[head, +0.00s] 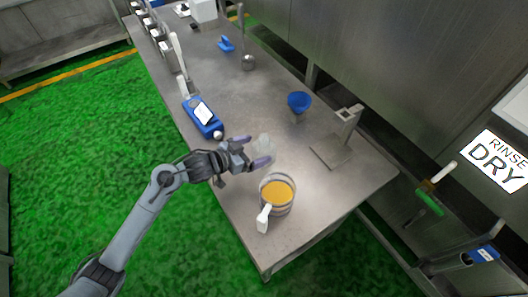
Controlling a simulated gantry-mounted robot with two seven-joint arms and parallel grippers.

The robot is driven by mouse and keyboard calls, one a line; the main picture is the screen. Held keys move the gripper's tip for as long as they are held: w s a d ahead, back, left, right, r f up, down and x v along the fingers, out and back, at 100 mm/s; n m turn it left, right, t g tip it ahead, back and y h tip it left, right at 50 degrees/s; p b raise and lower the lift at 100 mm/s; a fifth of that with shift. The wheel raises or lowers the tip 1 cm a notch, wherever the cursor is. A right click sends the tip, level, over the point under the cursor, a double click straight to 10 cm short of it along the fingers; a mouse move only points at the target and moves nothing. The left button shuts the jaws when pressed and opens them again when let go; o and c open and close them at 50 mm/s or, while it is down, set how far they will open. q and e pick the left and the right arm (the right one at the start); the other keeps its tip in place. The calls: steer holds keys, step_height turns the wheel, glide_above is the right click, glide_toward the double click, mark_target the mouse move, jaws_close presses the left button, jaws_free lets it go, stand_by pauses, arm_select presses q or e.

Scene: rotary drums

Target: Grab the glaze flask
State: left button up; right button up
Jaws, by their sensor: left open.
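A clear, see-through vessel (265,146), which looks like the glaze flask, stands on the steel table near its front left edge. Its outline is faint, and its near side is partly hidden by my gripper. My left gripper (252,152) comes in from the left, low over the table. Its two purple-tipped fingers are open and point at the vessel, close to it. I cannot tell whether they touch it. My right gripper is not in view.
A tub of orange material (278,192) with a white-handled scoop (264,217) is just in front of the vessel. A blue funnel (299,101) and a metal stand (346,125) are to the right.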

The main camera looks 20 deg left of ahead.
mark_target(264, 147)
arm_select(q)
steer(key=shift+b+x, duration=0.45)
steer(key=shift+x, duration=1.9)
steer(key=shift+f, duration=0.1)
steer(key=c, duration=1.1)
